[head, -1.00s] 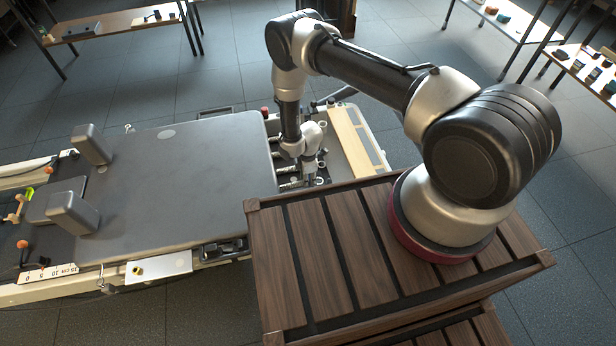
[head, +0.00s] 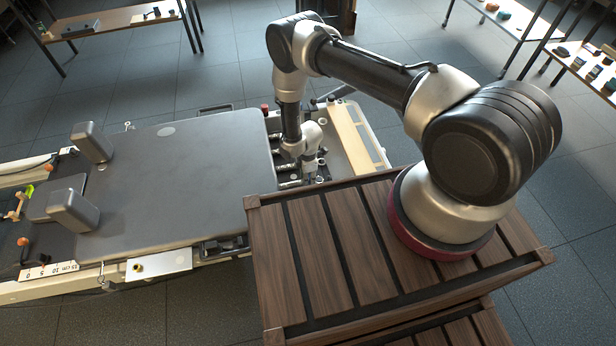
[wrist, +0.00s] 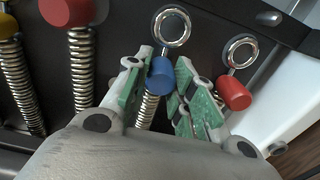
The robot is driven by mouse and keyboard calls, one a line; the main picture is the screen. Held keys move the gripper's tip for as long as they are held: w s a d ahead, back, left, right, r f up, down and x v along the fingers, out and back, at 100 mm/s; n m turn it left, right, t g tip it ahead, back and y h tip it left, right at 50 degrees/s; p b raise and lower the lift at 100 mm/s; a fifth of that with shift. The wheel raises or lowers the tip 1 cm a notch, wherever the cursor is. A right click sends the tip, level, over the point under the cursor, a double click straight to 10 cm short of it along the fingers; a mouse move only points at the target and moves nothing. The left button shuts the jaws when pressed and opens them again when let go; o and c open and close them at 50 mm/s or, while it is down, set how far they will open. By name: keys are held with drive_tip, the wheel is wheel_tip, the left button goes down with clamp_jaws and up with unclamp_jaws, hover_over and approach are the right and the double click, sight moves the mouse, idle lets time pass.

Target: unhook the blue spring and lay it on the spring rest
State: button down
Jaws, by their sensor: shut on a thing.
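The blue spring is a metal coil (wrist: 147,112) with a blue cap (wrist: 160,76) and a steel ring (wrist: 171,27) above it. In the wrist view my gripper (wrist: 158,92) has one green-padded finger on each side of it and is shut on it just at the cap. The lower end of the coil is hidden behind my gripper body, so I cannot tell whether it is still hooked. In the head view my gripper (head: 309,172) is low among the springs at the end of the carriage, and the blue spring cannot be made out. I cannot identify the spring rest with certainty.
A red-capped spring (wrist: 234,93) with its own ring stands close right of my gripper. Another red cap (wrist: 67,10) and a yellow cap (wrist: 8,24) are at left. The grey carriage (head: 190,165) lies left, a wooden board (head: 352,140) right, and a slatted crate (head: 300,270) in front.

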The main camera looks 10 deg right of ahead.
drive_tip(key=shift+f, duration=0.3)
drive_tip(key=c, duration=1.1)
unclamp_jaws()
drive_tip(key=o, duration=0.3)
drive_tip(key=shift+r, duration=0.1)
drive_tip(key=shift+r, duration=2.95)
